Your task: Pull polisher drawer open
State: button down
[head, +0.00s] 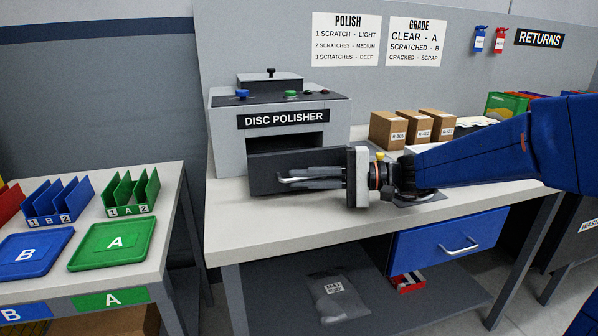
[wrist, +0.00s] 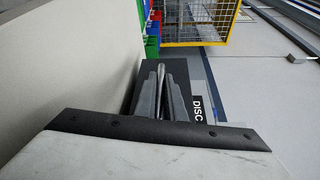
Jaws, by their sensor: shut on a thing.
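The disc polisher (head: 226,135) is a grey box with a dark top, standing on the workbench in the head view. Its dark drawer (head: 262,185) has a front panel that stands out from the body, with a dark opening above and behind it. My gripper (head: 290,180) reaches in from the right, its fingers shut on the silver drawer handle (head: 286,178). In the wrist view the fingers close around the handle bar (wrist: 160,77), beside the dark drawer front (wrist: 181,70). The drawer's inside is hidden.
Cardboard boxes (head: 388,131) stand right of the polisher, behind my arm. A blue bench drawer (head: 425,249) hangs below the worktop. On the left table are a blue tray (head: 12,268), a green tray (head: 85,261) and slotted racks (head: 57,204). The worktop before the polisher is clear.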

jog(key=shift+s+d, duration=0.25)
jog(key=shift+s, duration=0.6)
jog(key=shift+s+d, duration=0.25)
jog(key=shift+s, duration=0.55)
jog(key=c, duration=1.8)
grip_release()
jog(key=shift+c, duration=0.2)
jog(key=shift+d, duration=0.1)
jog(key=d, duration=0.5)
jog(key=s+d+r, duration=0.1)
jog(key=d, duration=1.1)
jog(key=shift+s+r, duration=0.15)
jog(key=shift+s, duration=0.2)
